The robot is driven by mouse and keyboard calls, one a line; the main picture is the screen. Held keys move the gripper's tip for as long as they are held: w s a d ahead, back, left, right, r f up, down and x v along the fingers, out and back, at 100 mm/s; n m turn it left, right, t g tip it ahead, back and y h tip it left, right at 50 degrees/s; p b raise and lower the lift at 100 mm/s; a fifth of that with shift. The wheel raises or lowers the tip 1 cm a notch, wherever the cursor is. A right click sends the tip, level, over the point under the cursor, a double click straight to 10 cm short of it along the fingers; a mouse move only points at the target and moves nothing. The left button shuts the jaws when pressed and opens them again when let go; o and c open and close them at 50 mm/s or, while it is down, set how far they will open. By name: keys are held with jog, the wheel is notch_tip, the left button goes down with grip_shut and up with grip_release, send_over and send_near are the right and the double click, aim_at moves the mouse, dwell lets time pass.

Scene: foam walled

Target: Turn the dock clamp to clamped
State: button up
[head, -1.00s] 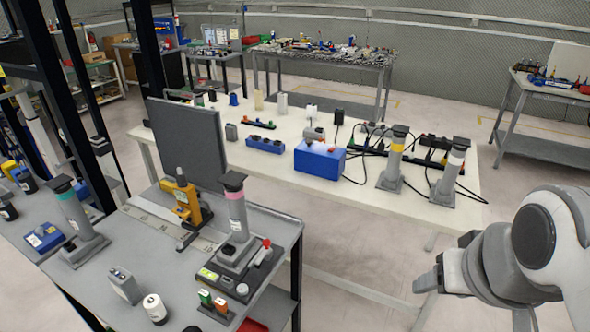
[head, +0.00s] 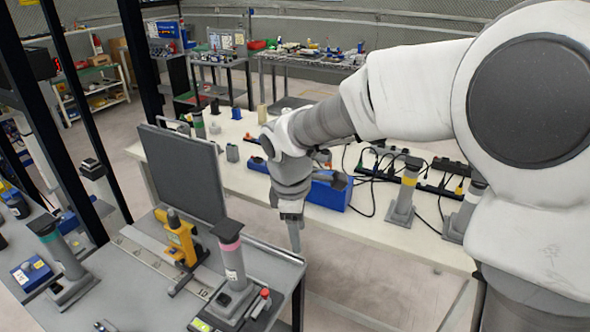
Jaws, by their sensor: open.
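A grey post with a pink band (head: 232,265) stands upright in a dark dock base near the front of the grey bench. Beside it, on the right of the base, is a small lever with a red tip (head: 264,293), which looks like the dock clamp. Its exact setting is too small to tell. My gripper (head: 295,246) points down beyond the bench's right edge, above and to the right of the dock, touching nothing. It is open and empty, seen nearly side-on.
A yellow tool (head: 181,242) stands on a ruled rail left of the dock, before a dark upright panel (head: 185,172). A post with a green band (head: 62,255) stands farther left. The white table (head: 340,215) behind holds a blue box (head: 328,192) and cables.

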aim_at(265, 291)
jog(key=w+a+f+n+g+p, duration=0.1)
jog(key=a+f+n, duration=0.45)
jog(key=a, duration=0.35)
jog(key=shift+m+y, duration=0.25)
jog(key=shift+y, duration=0.15)
jog(key=f, duration=1.7)
jog(key=shift+w+d+f, duration=0.2)
jog(key=shift+f, duration=0.2)
grip_shut()
